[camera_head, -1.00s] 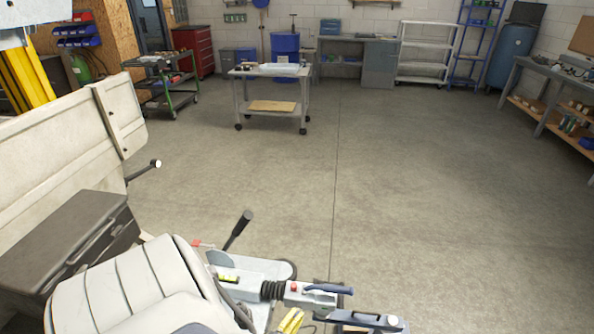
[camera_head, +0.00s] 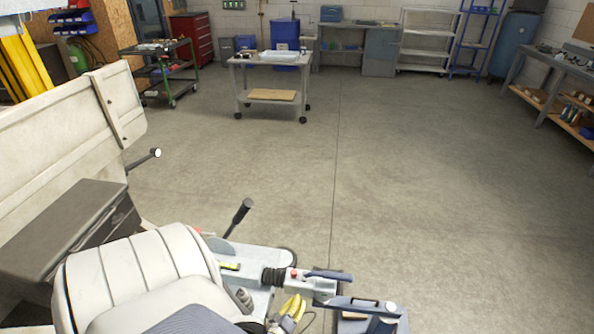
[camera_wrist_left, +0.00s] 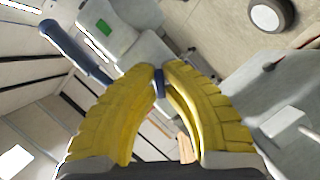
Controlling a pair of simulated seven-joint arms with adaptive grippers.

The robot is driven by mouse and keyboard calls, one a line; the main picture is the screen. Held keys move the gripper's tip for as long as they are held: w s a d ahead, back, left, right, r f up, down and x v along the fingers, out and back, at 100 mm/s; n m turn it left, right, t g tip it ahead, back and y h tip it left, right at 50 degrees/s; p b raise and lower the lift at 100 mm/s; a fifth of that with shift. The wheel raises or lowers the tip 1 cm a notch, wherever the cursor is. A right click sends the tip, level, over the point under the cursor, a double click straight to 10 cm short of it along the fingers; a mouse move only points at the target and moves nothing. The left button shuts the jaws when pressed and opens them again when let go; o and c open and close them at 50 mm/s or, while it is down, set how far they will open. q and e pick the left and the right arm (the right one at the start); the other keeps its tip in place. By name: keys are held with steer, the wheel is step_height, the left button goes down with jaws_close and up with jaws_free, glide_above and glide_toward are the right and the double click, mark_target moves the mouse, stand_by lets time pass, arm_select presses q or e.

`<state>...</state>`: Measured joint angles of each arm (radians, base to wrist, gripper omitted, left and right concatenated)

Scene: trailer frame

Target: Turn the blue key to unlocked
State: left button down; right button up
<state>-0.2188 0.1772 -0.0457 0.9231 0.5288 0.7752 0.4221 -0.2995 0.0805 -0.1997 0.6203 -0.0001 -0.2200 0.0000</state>
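My left gripper (camera_head: 293,307), with yellow fingers, is low in the head view, beside the trailer coupling (camera_head: 300,283). In the left wrist view its ribbed fingers (camera_wrist_left: 162,72) nearly meet at the tips. The small blue key (camera_wrist_left: 159,84) is between these tips and appears pinched by them. Its lock and the key's angle are hidden behind the fingers. In the head view I cannot make out the key. The coupling's long blue handle (camera_head: 330,276) is a separate part; it also shows in the left wrist view (camera_wrist_left: 75,50). My right gripper is not in view.
A black-gripped lever (camera_head: 238,217) rises behind the coupling. A dark grey box (camera_head: 62,235) and the trailer's pale side panel (camera_head: 60,140) are at the left. A wheeled table (camera_head: 270,75) stands far back. The concrete floor (camera_head: 420,190) at the right is clear.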

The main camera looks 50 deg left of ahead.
arm_select(q)
steer(key=m+g+y, duration=0.1)
steer(key=m, duration=0.2)
steer(key=shift+g, duration=0.4)
steer(key=shift+m+g+y, duration=0.7)
steer(key=shift+m, duration=0.7)
steer(key=shift+a, duration=0.1)
steer(key=c, duration=1.5)
jaws_free()
